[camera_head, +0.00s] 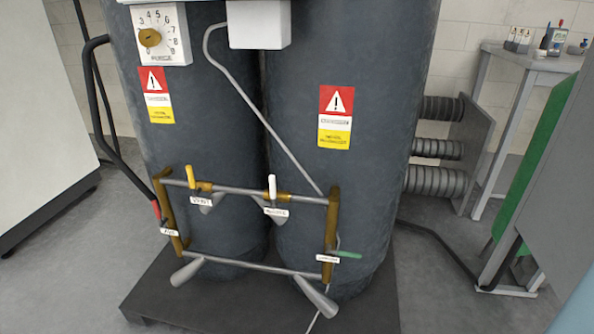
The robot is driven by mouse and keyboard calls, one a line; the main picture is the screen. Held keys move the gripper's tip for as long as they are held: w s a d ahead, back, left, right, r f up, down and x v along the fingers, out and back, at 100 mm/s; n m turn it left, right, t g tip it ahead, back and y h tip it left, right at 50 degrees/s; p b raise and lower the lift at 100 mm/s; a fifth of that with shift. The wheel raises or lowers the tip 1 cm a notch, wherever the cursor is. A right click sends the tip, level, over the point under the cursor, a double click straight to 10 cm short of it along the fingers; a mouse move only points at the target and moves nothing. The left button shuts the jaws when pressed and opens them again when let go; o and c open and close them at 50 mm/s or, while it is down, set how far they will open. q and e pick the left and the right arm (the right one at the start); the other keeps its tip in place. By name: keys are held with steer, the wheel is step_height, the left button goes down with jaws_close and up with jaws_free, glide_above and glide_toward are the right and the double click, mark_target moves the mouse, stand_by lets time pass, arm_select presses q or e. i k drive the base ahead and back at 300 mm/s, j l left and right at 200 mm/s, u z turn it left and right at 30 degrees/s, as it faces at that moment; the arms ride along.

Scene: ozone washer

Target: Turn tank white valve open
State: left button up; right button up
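The white valve handle (272,187) stands upright on the upper pipe of the pipe frame, in front of the gap between two dark grey tanks. A small label (276,211) hangs just below it, too small to read surely. A yellow valve handle (190,176) stands to its left on the same pipe. A red handle (156,210) is at the left end of the frame, and a green handle (349,254) points right at the lower right. Neither of my grippers shows in the head view.
The tanks (360,90) stand on a dark base plate (160,290). A dial (150,37) and a white box (258,25) are above. A metal table (530,60) with small bottles and a green panel (530,165) are at right. Space before the white handle looks clear.

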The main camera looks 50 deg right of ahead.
mark_target(272, 182)
steer(key=z, duration=1.3)
